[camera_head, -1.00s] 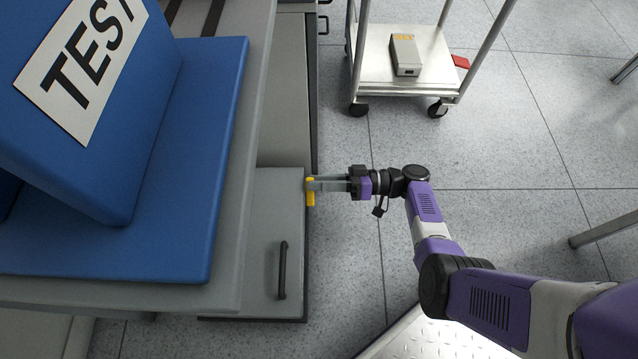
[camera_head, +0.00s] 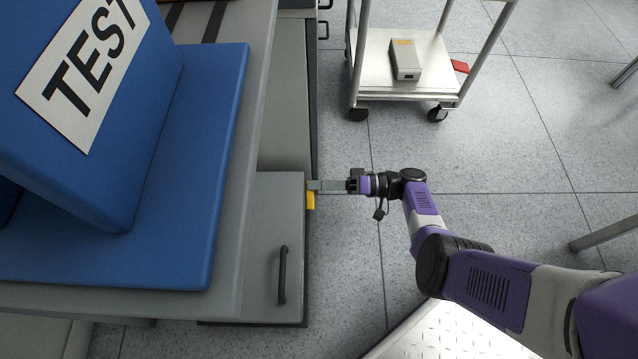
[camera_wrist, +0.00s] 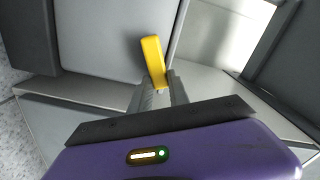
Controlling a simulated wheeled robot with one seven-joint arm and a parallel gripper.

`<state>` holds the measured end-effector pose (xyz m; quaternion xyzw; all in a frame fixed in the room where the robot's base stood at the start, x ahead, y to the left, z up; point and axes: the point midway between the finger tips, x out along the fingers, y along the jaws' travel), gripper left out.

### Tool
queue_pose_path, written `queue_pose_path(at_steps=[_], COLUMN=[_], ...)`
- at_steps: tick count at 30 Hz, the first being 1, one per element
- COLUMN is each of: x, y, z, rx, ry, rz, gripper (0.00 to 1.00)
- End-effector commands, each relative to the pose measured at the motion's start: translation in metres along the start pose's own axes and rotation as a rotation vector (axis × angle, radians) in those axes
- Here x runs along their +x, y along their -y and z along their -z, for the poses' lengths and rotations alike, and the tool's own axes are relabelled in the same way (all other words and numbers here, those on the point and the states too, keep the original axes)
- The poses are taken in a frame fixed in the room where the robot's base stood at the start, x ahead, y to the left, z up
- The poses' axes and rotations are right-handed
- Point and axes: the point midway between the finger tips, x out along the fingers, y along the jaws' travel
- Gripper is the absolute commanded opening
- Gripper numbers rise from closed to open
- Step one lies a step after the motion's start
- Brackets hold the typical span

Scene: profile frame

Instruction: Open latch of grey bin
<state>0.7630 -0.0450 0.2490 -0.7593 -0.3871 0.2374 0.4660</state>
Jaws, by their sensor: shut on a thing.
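The grey bin (camera_head: 262,225) stands under the edge of the grey bench, with a dark handle (camera_head: 282,275) on its top. Its yellow latch (camera_head: 311,199) is at the bin's right edge near the far corner. My gripper (camera_head: 316,186) reaches in from the right, its fingers closed together at the latch. In the wrist view the yellow latch (camera_wrist: 153,61) stands tilted just beyond the fingers (camera_wrist: 158,92), which are shut on its lower end. The exact contact is partly hidden by the fingers.
A blue block marked TEST (camera_head: 95,110) sits on a blue pad (camera_head: 205,180) on the bench to the left. A metal cart (camera_head: 375,75) carrying a small grey box (camera_head: 406,60) stands at the back. Open floor lies right of the bin.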

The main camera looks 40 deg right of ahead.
Motion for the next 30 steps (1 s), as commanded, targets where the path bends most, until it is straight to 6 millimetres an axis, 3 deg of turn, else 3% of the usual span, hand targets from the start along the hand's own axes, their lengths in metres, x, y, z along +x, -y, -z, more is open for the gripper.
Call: queue_pose_path(at_steps=[6, 7, 10, 22, 30], x=[0.000, 0.000, 0.000, -0.005, -0.047], y=[0.000, 0.000, 0.000, 0.000, -0.001], z=[0.000, 0.000, 0.000, 0.001, 0.002], rx=[-0.001, -0.001, -0.001, -0.001, -0.002], ry=[0.000, 0.000, 0.000, -0.002, -0.005], rz=[-0.001, -0.001, -0.001, -0.002, -0.003], gripper=[0.00, 0.24, 0.43, 0.44, 0.44])
